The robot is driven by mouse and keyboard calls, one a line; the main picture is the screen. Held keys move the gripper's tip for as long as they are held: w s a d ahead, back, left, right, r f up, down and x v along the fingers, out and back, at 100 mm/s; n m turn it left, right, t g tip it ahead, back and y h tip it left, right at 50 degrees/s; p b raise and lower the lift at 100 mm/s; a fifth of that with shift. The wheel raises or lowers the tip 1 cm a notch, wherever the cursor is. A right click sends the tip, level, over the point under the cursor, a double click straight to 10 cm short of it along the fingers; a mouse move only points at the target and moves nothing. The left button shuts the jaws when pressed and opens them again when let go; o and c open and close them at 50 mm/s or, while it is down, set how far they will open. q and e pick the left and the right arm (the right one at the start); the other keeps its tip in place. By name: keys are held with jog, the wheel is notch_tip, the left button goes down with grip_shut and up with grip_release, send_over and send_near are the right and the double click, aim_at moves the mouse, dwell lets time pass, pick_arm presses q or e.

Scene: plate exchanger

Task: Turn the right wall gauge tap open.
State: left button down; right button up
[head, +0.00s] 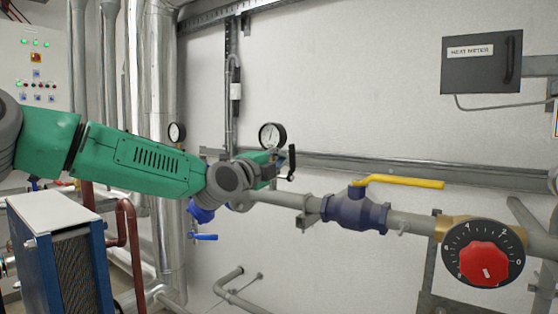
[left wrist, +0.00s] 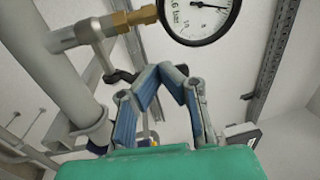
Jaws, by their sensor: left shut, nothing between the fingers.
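The right wall gauge (head: 272,135) is a round white dial with a black rim, above the pipe in the head view. Its dial (left wrist: 200,15) also shows at the top of the left wrist view, with a brass fitting (left wrist: 140,20) on its left. My left gripper (head: 288,165) is just below and right of the gauge in the head view. In the left wrist view, the fingers of my left gripper (left wrist: 168,70) meet at the tips, shut and empty. A dark piece (left wrist: 120,76) shows behind them; I cannot tell whether it is the tap handle. My right gripper is out of view.
Another gauge (head: 177,132) is on the left. A blue valve with a yellow lever (head: 400,181) and a red knob (head: 485,263) are on the pipe to the right. A heat meter box (head: 481,62) hangs at upper right. A blue-sided unit (head: 60,255) stands at lower left.

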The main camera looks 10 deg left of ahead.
aim_at(292, 152)
pick_arm(q)
jog(key=d+b, duration=0.1)
jog(key=d, duration=0.1)
jog(key=shift+w+d+r+b, duration=0.15)
jog(key=shift+w+d+b, duration=0.15)
jog(key=shift+d+b, duration=0.1)
jog(key=shift+w+r, duration=0.1)
jog(key=shift+r, duration=0.15)
jog(key=shift+w+r+g+p, duration=0.1)
jog(key=shift+r+g+p, duration=0.2)
jog(key=shift+p, duration=0.15)
jog(key=shift+w+a+p, duration=0.1)
jog(key=shift+p, duration=0.2)
jog(key=shift+w+a+f, duration=0.1)
jog(key=shift+a+f, duration=0.05)
jog(key=shift+a, duration=0.3)
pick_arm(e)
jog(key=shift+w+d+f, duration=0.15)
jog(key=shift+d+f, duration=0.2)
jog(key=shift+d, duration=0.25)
pick_arm(q)
jog(key=shift+d+f, duration=0.1)
jog(key=shift+d, duration=0.05)
